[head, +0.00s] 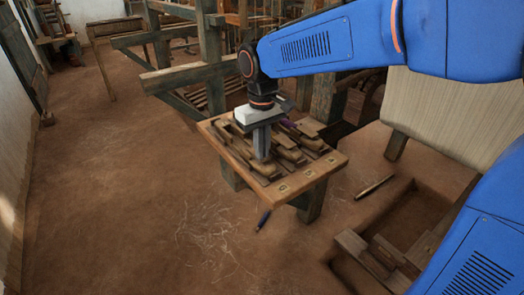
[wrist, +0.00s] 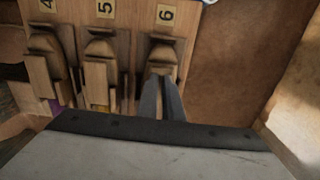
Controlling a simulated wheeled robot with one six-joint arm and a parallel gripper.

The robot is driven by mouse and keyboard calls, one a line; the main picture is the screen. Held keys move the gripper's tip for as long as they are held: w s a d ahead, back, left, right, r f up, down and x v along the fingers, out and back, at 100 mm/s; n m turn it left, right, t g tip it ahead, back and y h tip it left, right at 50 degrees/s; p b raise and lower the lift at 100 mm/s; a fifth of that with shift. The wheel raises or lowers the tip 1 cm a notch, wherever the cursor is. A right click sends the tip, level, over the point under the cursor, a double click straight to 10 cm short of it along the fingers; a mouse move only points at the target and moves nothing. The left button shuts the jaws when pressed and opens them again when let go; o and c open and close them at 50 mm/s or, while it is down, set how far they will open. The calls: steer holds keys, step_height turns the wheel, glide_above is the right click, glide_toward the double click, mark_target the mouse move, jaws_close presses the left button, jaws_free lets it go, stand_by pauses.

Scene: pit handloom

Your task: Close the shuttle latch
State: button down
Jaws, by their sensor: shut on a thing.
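A small wooden bench (head: 335,165) carries rows of wooden shuttle-shaped pieces in slots, with number labels along its edge. In the wrist view, labels 4 (wrist: 47,5), 5 (wrist: 104,9) and 6 (wrist: 166,15) show, each with a wooden piece below it. My gripper (head: 262,157) points down onto the bench. In the wrist view its fingers (wrist: 162,98) are close together at the wooden piece under label 6 (wrist: 162,54), shut on it. The fingers hide the contact. I cannot tell which part is the latch or how it stands.
A dark pointed stick (head: 263,220) is by the bench's front leg, and a wooden shuttle (head: 373,187) lies to its right. A pit (head: 440,210) with wooden treadles (head: 385,250) opens at lower right. Loom beams (head: 190,75) stand behind. The earth floor (head: 130,190) at left is clear.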

steer(key=c, duration=2.2)
jaws_free()
step_height(320, 180, up, 18)
steer(key=shift+f, duration=0.25)
